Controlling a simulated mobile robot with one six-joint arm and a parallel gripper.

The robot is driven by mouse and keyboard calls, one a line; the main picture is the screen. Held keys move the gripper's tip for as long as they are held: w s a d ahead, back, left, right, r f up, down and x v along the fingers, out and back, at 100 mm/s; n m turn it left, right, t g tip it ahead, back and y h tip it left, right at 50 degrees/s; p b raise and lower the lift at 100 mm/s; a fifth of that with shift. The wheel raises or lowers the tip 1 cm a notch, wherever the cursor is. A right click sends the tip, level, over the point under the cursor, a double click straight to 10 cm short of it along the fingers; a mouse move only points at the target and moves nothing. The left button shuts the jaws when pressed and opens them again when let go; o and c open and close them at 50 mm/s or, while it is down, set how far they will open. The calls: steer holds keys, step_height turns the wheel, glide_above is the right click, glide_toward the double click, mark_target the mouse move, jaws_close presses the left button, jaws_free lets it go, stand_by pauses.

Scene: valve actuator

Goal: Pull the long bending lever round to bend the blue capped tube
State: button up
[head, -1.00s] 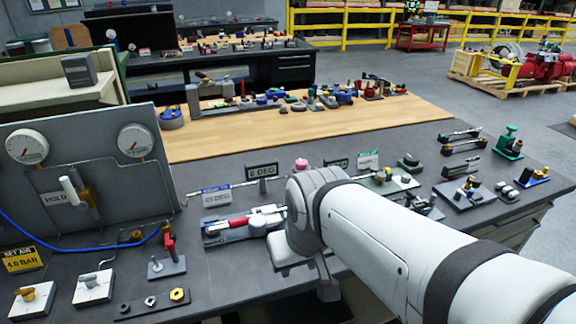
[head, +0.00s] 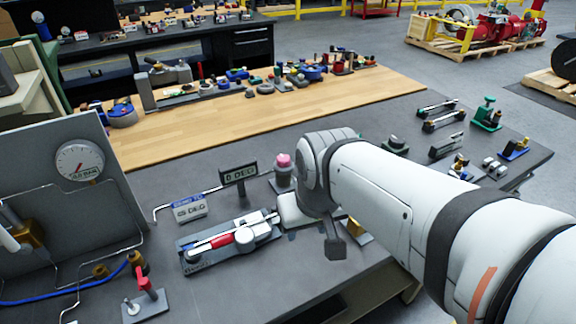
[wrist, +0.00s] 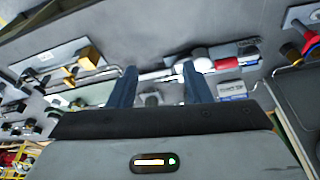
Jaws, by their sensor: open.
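The tube bender (head: 195,264) sits on the dark bench, left of my arm, in the head view. A bright rod and a red sleeve (head: 222,242) lie along it; I cannot tell which part is the long lever. The red sleeve also shows in the wrist view (wrist: 227,63), right of my fingers. I cannot make out the tube's blue cap. My gripper (wrist: 158,72) is open, with two blue fingers apart and a bright rod crossing beyond and between their tips. I cannot tell whether they touch it. In the head view my arm hides the fingers.
Behind the bender stand a "0 DEG" display (head: 238,175) and a "45 DEG" sign (head: 189,208). A pink-topped knob (head: 283,160) is close to my wrist. A gauge panel (head: 75,200) stands at left. Small fixtures fill the bench's right end.

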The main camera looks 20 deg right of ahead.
steer(key=w+d+f+g+b, duration=0.1)
steer(key=w+d+f, duration=0.3)
steer(key=w, duration=0.4)
steer(key=w+d+f+g+b, duration=0.1)
steer(key=w+d+f, duration=0.2)
steer(key=w, duration=0.5)
steer(key=w+d+f+g+b, duration=0.1)
steer(key=w+d+f, duration=0.3)
steer(key=w, duration=0.5)
steer(key=shift+d+f+m, duration=0.3)
steer(key=shift+f+m, duration=0.1)
steer(key=shift+f, duration=0.15)
steer(key=shift+d+f, duration=0.1)
steer(key=shift+f, duration=0.2)
step_height(320, 180, down, 8)
steer(key=shift+r, duration=0.25)
steer(key=shift+c, duration=0.5)
jaws_close()
